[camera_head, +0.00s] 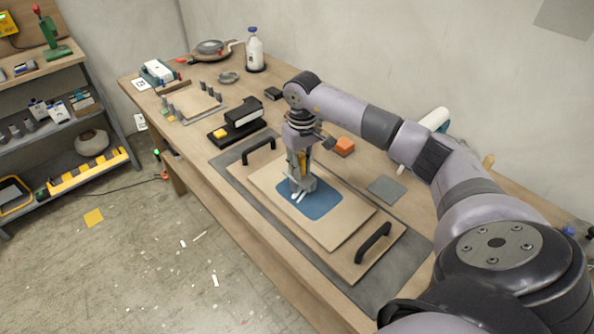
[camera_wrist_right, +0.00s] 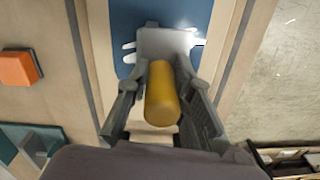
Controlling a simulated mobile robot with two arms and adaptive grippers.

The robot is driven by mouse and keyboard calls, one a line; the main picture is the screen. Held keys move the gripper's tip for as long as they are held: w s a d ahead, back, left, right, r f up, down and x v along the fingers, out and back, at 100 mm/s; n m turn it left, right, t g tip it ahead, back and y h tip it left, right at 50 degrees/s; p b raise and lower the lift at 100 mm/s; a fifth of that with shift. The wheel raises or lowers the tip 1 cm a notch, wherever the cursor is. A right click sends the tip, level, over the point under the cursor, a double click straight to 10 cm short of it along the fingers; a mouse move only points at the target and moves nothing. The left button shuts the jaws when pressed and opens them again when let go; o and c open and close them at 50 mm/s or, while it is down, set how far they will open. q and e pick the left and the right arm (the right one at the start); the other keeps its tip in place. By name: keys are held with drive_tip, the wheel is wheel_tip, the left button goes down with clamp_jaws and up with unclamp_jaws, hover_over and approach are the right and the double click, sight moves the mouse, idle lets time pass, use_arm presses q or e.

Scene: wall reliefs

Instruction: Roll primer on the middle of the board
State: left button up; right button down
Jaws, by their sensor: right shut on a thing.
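The tan board (camera_head: 338,228) lies flat on a larger base board (camera_head: 362,257) with two black handles. A blue patch (camera_head: 322,207) covers the board's middle; it fills the top of the wrist view (camera_wrist_right: 122,18). My right gripper (camera_head: 301,163) points down over the patch, shut on the yellow handle (camera_wrist_right: 162,94) of a roller tool. The tool's grey head (camera_wrist_right: 166,42) is over the patch, with white pieces at its sides. I cannot tell whether it touches the surface. My left gripper is not in view.
An orange block (camera_head: 345,145) and a grey plate (camera_head: 387,189) lie right of the board; the block is at left in the wrist view (camera_wrist_right: 17,68). A black stand (camera_head: 238,128), a bottle (camera_head: 254,50) and pans (camera_head: 210,48) stand farther back. Shelves (camera_head: 60,120) are at left.

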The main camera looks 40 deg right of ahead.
drive_tip(key=shift+w+d+b, duration=0.1)
drive_tip(key=shift+d+b, duration=0.45)
drive_tip(key=shift+d, duration=0.9)
drive_tip(key=shift+w+d+b, duration=0.1)
drive_tip(key=shift+d+b, duration=0.6)
drive_tip(key=shift+d, duration=1)
drive_tip(key=shift+a, duration=1.05)
drive_tip(key=shift+a+p, duration=0.4)
drive_tip(key=shift+a, duration=1.15)
drive_tip(key=shift+s+a, duration=0.2)
drive_tip(key=shift+a, duration=1.2)
drive_tip(key=shift+s+a, duration=0.15)
drive_tip(key=shift+a, duration=1.25)
drive_tip(key=shift+s+a, duration=0.2)
drive_tip(key=shift+a, duration=1.55)
drive_tip(key=shift+w+d+b, duration=0.15)
drive_tip(key=shift+d+b, duration=0.5)
drive_tip(key=shift+d, duration=0.7)
drive_tip(key=shift+w+d+b, duration=0.1)
drive_tip(key=shift+d+b, duration=0.5)
drive_tip(key=shift+d, duration=0.75)
drive_tip(key=shift+w+d+b, duration=0.1)
drive_tip(key=shift+d+b, duration=0.35)
drive_tip(key=shift+d, duration=1.15)
drive_tip(key=shift+w+d, duration=0.15)
drive_tip(key=shift+d, duration=1.3)
drive_tip(key=shift+w+d, duration=0.1)
drive_tip(key=shift+d, duration=1.35)
drive_tip(key=shift+r, duration=0.1)
